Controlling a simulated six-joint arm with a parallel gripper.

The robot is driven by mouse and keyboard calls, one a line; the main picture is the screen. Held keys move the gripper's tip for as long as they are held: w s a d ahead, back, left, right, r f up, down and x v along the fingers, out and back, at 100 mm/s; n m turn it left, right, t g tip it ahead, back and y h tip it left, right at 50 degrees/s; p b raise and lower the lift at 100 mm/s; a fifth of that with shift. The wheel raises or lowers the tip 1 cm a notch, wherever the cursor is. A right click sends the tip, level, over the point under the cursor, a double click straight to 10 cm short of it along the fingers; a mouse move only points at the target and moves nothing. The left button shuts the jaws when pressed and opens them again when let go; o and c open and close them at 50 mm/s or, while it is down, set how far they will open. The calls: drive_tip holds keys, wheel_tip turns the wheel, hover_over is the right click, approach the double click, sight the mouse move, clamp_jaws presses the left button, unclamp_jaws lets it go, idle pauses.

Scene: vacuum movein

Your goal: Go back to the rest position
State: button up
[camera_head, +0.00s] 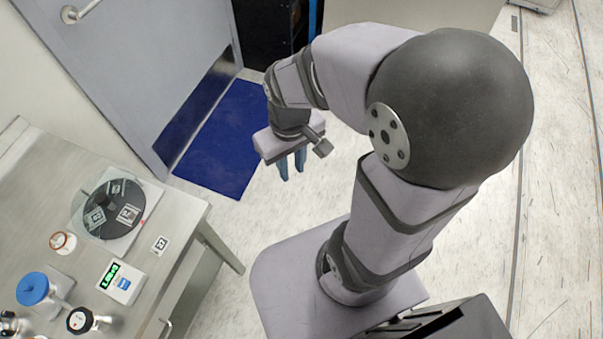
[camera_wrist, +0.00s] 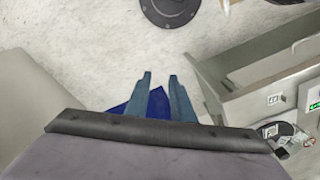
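My gripper (camera_head: 292,174) hangs over the open floor, to the right of the steel table and clear of it. Its two blue fingers point down and stand apart with nothing between them. In the wrist view the fingers (camera_wrist: 160,77) also show a gap, with floor and part of the blue mat behind it. My arm is bent, with its large dark joint high at the upper right of the head view.
The steel table (camera_head: 185,212) at the left holds a black disc device (camera_head: 109,209), a small display box (camera_head: 121,281), a blue-capped item (camera_head: 33,289) and a black knob (camera_head: 80,320). A blue mat (camera_head: 222,140) lies before the grey door (camera_head: 150,60).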

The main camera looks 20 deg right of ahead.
drive_tip(key=shift+s+d+f+m, duration=0.25)
drive_tip(key=shift+s+d+m, duration=0.25)
drive_tip(key=shift+s, duration=0.2)
drive_tip(key=shift+s+d+f+m, duration=0.25)
drive_tip(key=shift+s+d+m, duration=0.1)
drive_tip(key=shift+s+m, duration=0.25)
